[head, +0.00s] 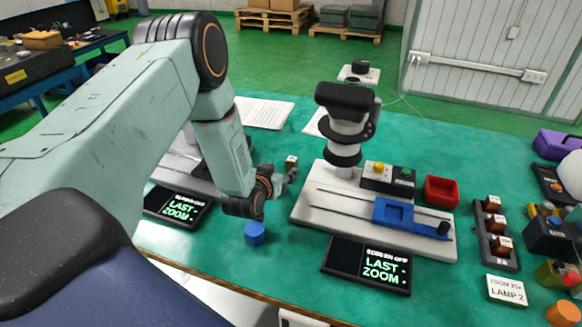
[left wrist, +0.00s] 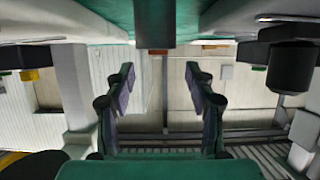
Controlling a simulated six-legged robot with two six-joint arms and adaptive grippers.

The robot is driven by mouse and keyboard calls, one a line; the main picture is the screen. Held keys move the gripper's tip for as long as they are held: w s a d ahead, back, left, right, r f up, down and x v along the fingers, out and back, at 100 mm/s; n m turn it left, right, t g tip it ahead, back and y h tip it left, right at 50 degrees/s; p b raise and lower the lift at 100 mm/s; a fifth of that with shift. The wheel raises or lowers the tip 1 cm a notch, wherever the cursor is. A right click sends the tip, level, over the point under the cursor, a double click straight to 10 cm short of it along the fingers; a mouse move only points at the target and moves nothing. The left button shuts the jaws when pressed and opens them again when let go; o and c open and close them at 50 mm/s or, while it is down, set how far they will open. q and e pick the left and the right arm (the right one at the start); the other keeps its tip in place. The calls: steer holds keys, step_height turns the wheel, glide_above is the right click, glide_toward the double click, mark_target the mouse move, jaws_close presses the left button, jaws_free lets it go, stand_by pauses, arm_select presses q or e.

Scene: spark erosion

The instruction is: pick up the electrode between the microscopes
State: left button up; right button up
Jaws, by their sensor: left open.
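The electrode (head: 291,161) is a small block with a pale and dark brown face, standing on the green mat between the two microscopes. My left gripper (head: 281,180) is low over the mat, open, with its fingers pointing at the electrode and very close to it. I cannot tell whether they touch. In the left wrist view the two fingers (left wrist: 160,92) are spread apart with nothing clearly held; a small brown patch shows beyond them. The right microscope (head: 345,125) stands upright on its pale base. The left microscope is mostly hidden behind my left arm. My right gripper is not in view.
A blue cap (head: 255,233) lies near the table's front edge, just below my wrist. A red tray (head: 441,192) and a blue fixture (head: 392,213) sit right of the microscope. A black display (head: 367,265) lies in front. The mat around the electrode is fairly clear.

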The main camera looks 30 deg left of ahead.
mark_target(290, 162)
arm_select(q)
steer(key=shift+x, duration=0.75)
steer(key=shift+w+d+r, duration=0.15)
steer(key=shift+w+d, duration=0.05)
steer(key=shift+w, duration=0.2)
steer(key=b+x, duration=0.1)
steer(key=x, duration=0.4)
steer(key=shift+w+a, duration=0.2)
steer(key=shift+w, duration=0.05)
steer(key=shift+s+r, duration=0.1)
steer(key=shift+s, duration=0.15)
steer(key=shift+w+f, duration=0.2)
steer(key=c, duration=0.4)
steer(key=shift+s+r, duration=0.1)
steer(key=shift+r, duration=0.05)
steer(key=c, duration=0.6)
steer(key=shift+a, duration=0.1)
jaws_close()
